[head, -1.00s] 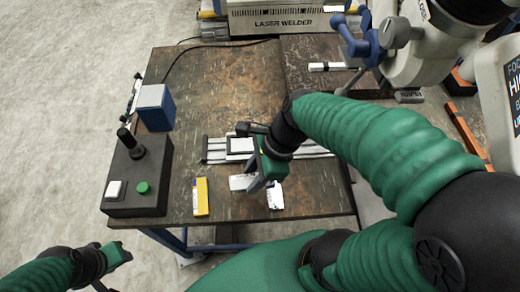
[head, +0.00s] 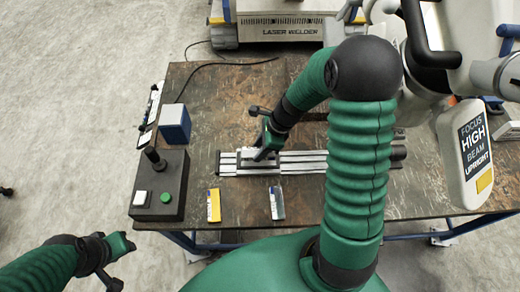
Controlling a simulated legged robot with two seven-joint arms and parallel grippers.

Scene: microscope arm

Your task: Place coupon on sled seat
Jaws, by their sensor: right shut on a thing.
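The sled rail (head: 303,162) lies across the table, a silver slotted track. Its seat, a pale block with a dark edge (head: 245,162), is near the left end and partly covered by my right gripper. My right gripper (head: 261,154) is shut and points down at the seat. A small pale piece at its tips appears to be the coupon, mostly hidden; I cannot tell whether it touches the seat. My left gripper (head: 122,244) is off the table at lower left, away from the sled; its jaws are too small to read.
A black control box (head: 160,190) with a joystick and green button stands at the left, by a blue block (head: 174,122). A yellow-and-white packet (head: 214,205) and a grey-white strip (head: 277,203) lie near the front edge. The microscope head (head: 462,150) overhangs the right.

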